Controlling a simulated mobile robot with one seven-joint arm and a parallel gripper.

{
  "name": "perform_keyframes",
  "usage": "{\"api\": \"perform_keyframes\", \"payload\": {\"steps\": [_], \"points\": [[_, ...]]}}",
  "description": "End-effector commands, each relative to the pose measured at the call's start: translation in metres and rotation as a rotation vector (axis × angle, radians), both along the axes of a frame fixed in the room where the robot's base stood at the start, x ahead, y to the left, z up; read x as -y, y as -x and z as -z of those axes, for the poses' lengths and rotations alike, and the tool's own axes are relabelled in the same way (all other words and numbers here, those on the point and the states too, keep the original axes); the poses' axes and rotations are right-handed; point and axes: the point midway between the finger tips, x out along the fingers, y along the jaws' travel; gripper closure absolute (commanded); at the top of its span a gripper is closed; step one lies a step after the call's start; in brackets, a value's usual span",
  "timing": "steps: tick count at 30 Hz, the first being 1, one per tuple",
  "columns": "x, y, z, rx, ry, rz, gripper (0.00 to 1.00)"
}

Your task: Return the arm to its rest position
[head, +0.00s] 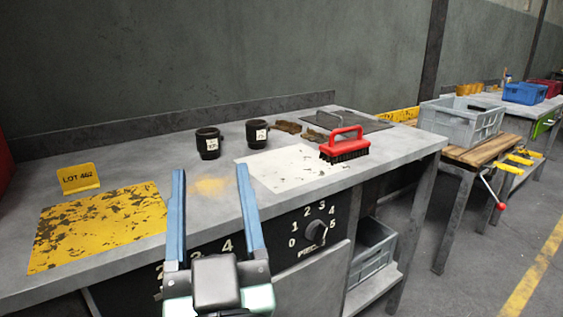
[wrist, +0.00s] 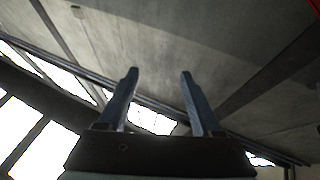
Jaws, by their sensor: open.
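My gripper (head: 211,178) is in the lower middle of the head view, in front of the near edge of the grey workbench (head: 120,184). Its two blue fingers are spread wide, with nothing between them. In the wrist view my gripper (wrist: 159,75) is also open and empty. That view points up at the grey ceiling (wrist: 165,35) and bright roof windows (wrist: 150,120).
On the bench are a LOT 462 sign (head: 78,178), a worn yellow plate (head: 95,225), two black mugs (head: 208,143) (head: 257,133), a red brush (head: 345,143) on a white sheet (head: 275,171), and a dial (head: 314,233) on the front. Grey crate (head: 460,122) stands right.

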Motion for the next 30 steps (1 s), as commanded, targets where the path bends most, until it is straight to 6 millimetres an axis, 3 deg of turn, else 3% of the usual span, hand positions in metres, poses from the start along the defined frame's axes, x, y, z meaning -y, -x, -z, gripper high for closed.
{"api": "perform_keyframes", "payload": {"steps": [1,3,13,23,30], "points": [[0.011,0.004,-0.034,0.064,-0.002,0.035,0.34],[0.024,0.012,-0.068,0.129,-0.007,0.076,0.34],[0.073,0.064,-0.188,0.362,-0.05,0.236,0.34],[0.07,0.059,-0.267,0.346,-0.047,0.227,0.34],[0.07,0.059,-0.343,0.345,-0.046,0.225,0.34]]}}
